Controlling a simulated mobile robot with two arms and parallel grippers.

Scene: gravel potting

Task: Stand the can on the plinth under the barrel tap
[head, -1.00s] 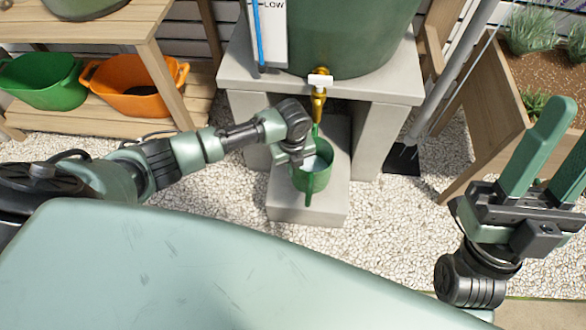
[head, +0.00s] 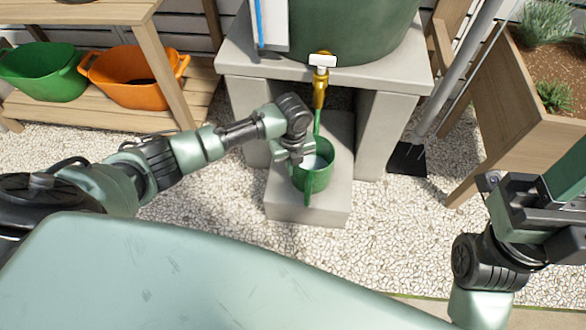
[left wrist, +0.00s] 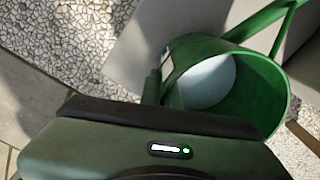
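The green can (head: 316,178) stands upright on the grey plinth (head: 285,207), below the brass barrel tap (head: 320,88). A narrow green part of the can rises at its back towards the tap. In the left wrist view the can's open mouth (left wrist: 262,95) shows a pale surface inside. My left gripper (head: 291,157) is at the can's left side, its fingers close together and seemingly shut on the can's wall; the contact is partly hidden.
The green barrel (head: 350,30) sits on a concrete stand (head: 390,85) whose legs flank the plinth. A wooden planter (head: 510,105) is at the right. A wooden shelf with a green tub (head: 40,72) and an orange tub (head: 130,82) is at the left. Gravel lies between.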

